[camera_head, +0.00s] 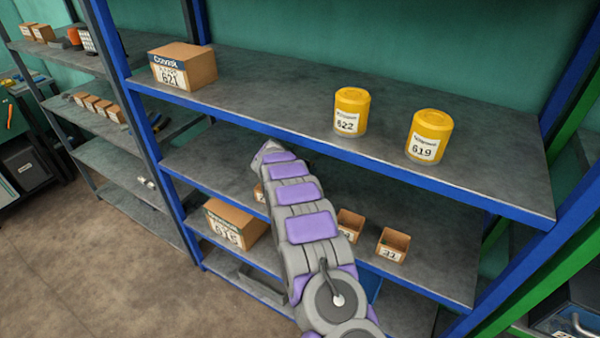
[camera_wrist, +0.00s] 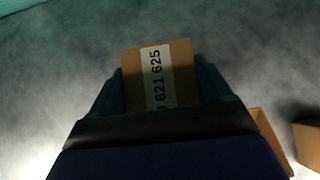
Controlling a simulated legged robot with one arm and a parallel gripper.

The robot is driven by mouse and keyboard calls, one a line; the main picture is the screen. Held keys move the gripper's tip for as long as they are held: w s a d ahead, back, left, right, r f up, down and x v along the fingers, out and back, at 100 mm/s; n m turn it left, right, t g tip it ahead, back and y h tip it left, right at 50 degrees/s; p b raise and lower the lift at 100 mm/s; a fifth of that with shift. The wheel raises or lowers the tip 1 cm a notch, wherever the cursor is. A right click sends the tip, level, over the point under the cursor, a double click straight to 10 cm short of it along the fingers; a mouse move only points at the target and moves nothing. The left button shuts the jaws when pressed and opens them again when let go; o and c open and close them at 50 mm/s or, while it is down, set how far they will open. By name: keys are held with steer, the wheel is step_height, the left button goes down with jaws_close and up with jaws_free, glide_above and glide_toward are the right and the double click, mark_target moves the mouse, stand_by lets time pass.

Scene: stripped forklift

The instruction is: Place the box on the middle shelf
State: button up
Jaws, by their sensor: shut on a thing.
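My gripper (camera_wrist: 160,88) is shut on a brown cardboard box (camera_wrist: 182,70). The box has a white label reading roughly "821 625" and sits between the two dark fingers in the wrist view. A grey shelf surface lies behind it. In the head view my arm reaches over the blue-edged middle shelf (camera_head: 440,260), and its far end is near the upper shelf's front edge. The fingers are not clear there. A small brown box shows partly beside my arm; I cannot tell whether it is the held one. Whether the held box touches the shelf is unclear.
Small open boxes (camera_head: 393,244) stand right of my arm on the middle shelf. The top shelf (camera_head: 280,90) holds a carton (camera_head: 195,68) and yellow cans (camera_head: 350,105) (camera_head: 432,128). Another carton (camera_head: 245,225) stands on the lower shelf. The middle shelf's left part looks clear.

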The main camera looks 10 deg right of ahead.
steer(key=shift+w+a, duration=0.35)
steer(key=shift+w, duration=0.15)
steer(key=shift+d+f+b, duration=0.1)
steer(key=shift+f+b, duration=0.25)
steer(key=shift+f, duration=1.35)
steer(key=shift+f, duration=0.1)
steer(key=shift+f, duration=0.35)
steer(key=shift+f, duration=0.15)
steer(key=o, duration=1.1)
steer(key=shift+o, duration=0.2)
